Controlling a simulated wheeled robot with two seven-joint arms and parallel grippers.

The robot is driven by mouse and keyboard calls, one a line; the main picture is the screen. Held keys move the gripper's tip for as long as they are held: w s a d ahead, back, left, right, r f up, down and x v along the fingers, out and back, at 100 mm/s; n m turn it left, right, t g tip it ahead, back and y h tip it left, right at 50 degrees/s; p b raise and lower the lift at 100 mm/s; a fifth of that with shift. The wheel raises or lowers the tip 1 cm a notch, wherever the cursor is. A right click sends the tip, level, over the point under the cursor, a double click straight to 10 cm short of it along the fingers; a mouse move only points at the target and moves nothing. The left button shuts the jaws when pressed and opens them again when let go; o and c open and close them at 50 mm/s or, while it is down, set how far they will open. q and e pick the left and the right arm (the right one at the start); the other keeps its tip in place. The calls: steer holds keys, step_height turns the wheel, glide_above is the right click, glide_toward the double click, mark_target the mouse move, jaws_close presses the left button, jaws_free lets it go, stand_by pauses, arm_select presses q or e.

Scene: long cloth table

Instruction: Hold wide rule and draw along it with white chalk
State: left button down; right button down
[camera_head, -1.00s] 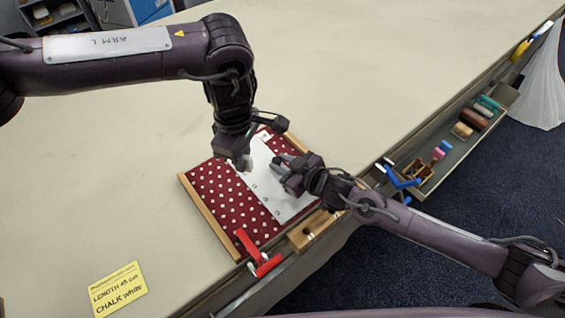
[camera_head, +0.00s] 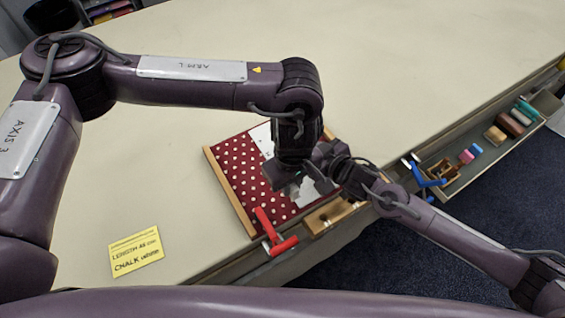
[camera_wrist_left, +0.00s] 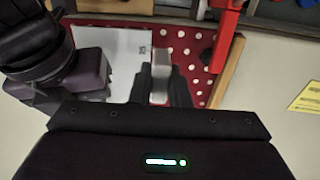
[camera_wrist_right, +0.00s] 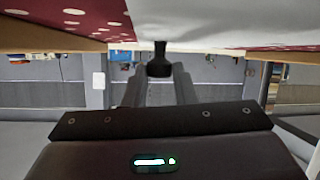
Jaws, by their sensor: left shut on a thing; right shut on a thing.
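The white wide rule (camera_head: 262,138) lies on red cloth with white dots (camera_head: 238,168); its middle is hidden in the head view by my left arm. My left gripper (camera_head: 293,190) is low over the cloth toward the table's front edge. In the left wrist view it is shut on a white chalk (camera_wrist_left: 160,66), beside the edge of the rule (camera_wrist_left: 120,62). My right gripper (camera_head: 322,172) is just right of the left one, over the rule. In the right wrist view it is shut on a black knob (camera_wrist_right: 158,60) beneath a pale surface. No drawn line can be made out.
A wooden strip (camera_head: 229,190) edges the cloth at left. A red clamp (camera_head: 274,235) and a wooden block (camera_head: 330,216) sit at the front edge. A yellow card (camera_head: 136,251) reads chalk white. A tray (camera_head: 465,178) with coloured pieces and a blue clamp (camera_head: 425,177) are at right.

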arm_select(q)
steer(key=shift+f, duration=2.85)
steer(key=shift+f, duration=0.5)
steer(key=shift+w+a, duration=0.1)
steer(key=shift+w+a+r, duration=0.1)
steer(key=shift+w+a, duration=0.45)
steer(key=shift+w, duration=0.3)
steer(key=shift+w+a, duration=0.1)
steer(key=shift+w+a, duration=0.45)
steer(key=shift+w, duration=0.3)
steer(key=shift+a, duration=0.1)
steer(key=shift+w+a, duration=0.5)
steer(key=shift+w, duration=0.25)
steer(key=shift+w, duration=0.1)
